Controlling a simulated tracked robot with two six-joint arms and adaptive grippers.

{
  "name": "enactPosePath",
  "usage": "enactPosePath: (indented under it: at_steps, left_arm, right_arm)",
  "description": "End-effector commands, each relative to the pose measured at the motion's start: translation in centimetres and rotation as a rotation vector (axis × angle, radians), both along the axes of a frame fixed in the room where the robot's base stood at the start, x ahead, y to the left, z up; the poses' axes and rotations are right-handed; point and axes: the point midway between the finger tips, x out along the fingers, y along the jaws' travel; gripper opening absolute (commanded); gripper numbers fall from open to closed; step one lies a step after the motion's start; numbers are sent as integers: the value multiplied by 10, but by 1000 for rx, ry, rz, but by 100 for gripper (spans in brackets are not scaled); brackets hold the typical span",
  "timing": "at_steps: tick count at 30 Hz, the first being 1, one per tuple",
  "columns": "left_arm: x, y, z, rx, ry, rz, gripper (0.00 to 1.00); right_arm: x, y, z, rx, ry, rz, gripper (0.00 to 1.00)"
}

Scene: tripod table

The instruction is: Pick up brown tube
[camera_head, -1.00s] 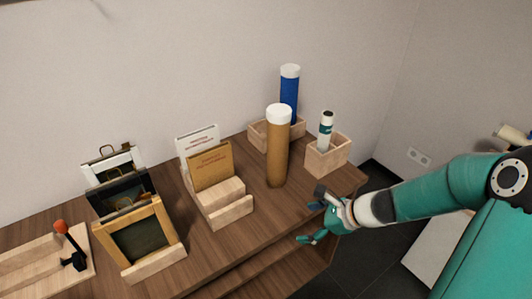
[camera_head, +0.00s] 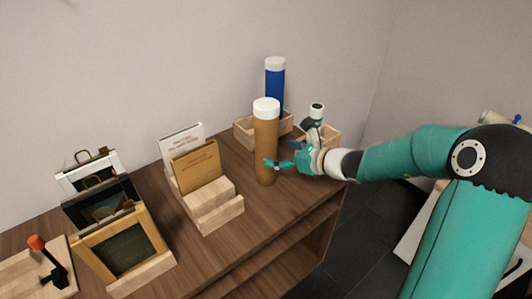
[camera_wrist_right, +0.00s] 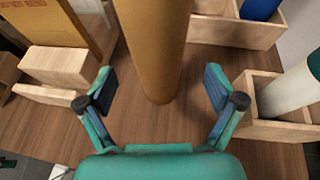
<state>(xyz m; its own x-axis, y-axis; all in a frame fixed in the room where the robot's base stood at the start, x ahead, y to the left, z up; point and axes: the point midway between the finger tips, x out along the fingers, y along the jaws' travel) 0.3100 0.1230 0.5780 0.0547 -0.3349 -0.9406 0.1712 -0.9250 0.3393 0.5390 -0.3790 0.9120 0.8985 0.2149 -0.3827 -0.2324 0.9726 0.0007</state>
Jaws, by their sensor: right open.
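The brown tube (camera_head: 266,145) has a white cap and stands upright on the wooden table (camera_head: 262,232). In the right wrist view the brown tube (camera_wrist_right: 153,50) stands ahead of my right gripper, between the lines of its two fingers. My right gripper (camera_head: 285,150) is close beside the tube on its right in the head view. In the wrist view the right gripper (camera_wrist_right: 160,93) is open and empty, with its fingers spread wide on either side of the tube's base. I cannot tell whether a finger touches the tube. My left gripper is not in view.
A blue tube (camera_head: 275,85) stands in a wooden box (camera_head: 245,133) behind. A white tube (camera_wrist_right: 290,88) is in another wooden box (camera_wrist_right: 275,131) close right of my gripper. A booklet holder (camera_head: 218,212) and framed pictures (camera_head: 125,248) stand left.

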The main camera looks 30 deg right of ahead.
Motion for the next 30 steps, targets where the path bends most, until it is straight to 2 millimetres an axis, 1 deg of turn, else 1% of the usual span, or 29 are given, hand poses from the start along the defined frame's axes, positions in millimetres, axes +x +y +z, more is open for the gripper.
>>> enactPosePath:
  at_steps: [5, 10, 12, 15, 23, 30]
  left_arm:
    - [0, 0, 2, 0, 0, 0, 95]
    - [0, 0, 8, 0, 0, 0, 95]
    - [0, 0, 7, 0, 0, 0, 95]
    - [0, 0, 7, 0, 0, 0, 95]
    - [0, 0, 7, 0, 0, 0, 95]
    - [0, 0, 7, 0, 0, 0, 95]
  right_arm:
    - [11, 4, -1, 1, 0, 2, 92]
    - [35, 13, -3, 1, 0, 4, 92]
    - [43, 14, -8, 1, 2, 3, 92]
    - [50, 16, -11, 0, 1, 2, 92]
    - [52, 16, -12, -1, 0, 1, 92]
    - [52, 16, -12, -1, 1, 1, 52]
